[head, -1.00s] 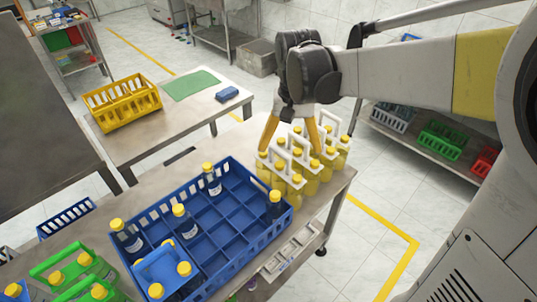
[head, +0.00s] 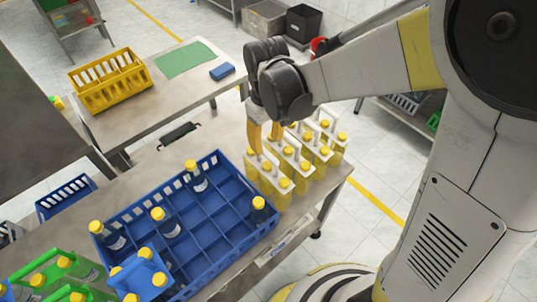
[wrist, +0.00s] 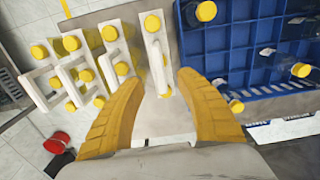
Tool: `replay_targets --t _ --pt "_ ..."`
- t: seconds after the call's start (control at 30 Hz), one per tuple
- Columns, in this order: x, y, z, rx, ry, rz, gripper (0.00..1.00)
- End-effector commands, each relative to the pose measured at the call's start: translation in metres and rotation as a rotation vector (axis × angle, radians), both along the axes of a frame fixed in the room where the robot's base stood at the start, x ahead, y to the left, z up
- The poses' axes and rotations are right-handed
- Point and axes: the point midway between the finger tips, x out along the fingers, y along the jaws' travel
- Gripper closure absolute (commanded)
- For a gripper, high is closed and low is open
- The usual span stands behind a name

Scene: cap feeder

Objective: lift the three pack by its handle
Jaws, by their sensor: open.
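Several three packs of yellow-capped bottles with white handles stand in a row at the right end of the near table. The pack nearest the blue crate (head: 262,187) shows its white handle in the wrist view (wrist: 156,50). My gripper (head: 264,143) is above the far end of that pack in the head view. In the wrist view my gripper (wrist: 162,78) has its yellow fingers apart and nothing between them held. The handle's near end points into the gap between the fingertips. Contact with the handle cannot be told.
The blue crate (head: 222,249) with dark bottles stands close beside the packs and near the right finger in the wrist view. Other white-handled packs (head: 325,150) stand close on the other side. A yellow crate (head: 110,82) is on the back table.

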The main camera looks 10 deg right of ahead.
Motion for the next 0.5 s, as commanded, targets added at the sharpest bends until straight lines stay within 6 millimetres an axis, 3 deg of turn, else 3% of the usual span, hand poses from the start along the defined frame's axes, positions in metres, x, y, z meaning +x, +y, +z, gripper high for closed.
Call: replay_targets --t 0.27,0.5 --pt "0.001 0.000 -0.024 0.000 0.000 -0.003 0.59" --pt "0.001 0.000 -0.061 0.000 0.000 -0.004 0.59"
